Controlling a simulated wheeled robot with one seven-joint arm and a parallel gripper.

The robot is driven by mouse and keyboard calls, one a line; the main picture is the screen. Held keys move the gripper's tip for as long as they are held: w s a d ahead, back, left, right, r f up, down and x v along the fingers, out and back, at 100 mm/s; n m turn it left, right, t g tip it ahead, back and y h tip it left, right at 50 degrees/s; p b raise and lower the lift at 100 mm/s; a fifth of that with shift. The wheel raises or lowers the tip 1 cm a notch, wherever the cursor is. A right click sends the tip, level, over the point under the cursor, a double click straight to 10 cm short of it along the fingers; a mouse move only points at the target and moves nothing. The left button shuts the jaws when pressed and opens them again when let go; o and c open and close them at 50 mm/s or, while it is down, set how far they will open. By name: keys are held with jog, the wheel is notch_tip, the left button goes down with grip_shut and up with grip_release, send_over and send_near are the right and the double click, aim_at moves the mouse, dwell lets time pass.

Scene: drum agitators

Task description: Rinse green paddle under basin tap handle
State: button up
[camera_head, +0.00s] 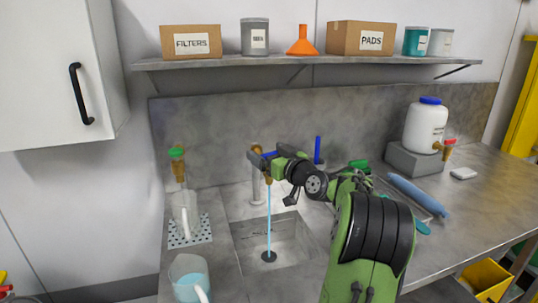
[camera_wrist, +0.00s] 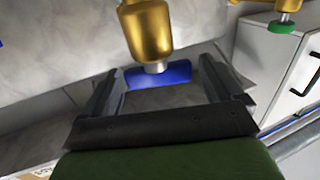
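The basin tap (camera_head: 256,175) stands behind the sink basin (camera_head: 245,236), and a blue stream of water (camera_head: 268,222) falls from its spout into the basin. Its blue handle (camera_wrist: 158,74) shows beyond and between my fingers in the wrist view, beside the brass tap body (camera_wrist: 147,30). My gripper (camera_wrist: 160,90) is open around the handle area; contact is not clear. In the head view my gripper (camera_head: 265,160) is at the tap's top. A green object (camera_head: 358,163) lies behind my arm, partly hidden; I cannot tell whether it is the green paddle.
A green-handled tap (camera_head: 177,154) stands above a jug (camera_head: 185,210) at left. Another jug (camera_head: 189,277) is at the front edge. A blue upright piece (camera_head: 317,149) stands behind my gripper. A white container (camera_head: 425,125) and a blue roller-like object (camera_head: 418,196) are right.

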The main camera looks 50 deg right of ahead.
jog(key=b+v, duration=0.1)
jog(key=v, duration=1.4)
jog(key=shift+s, duration=0.4)
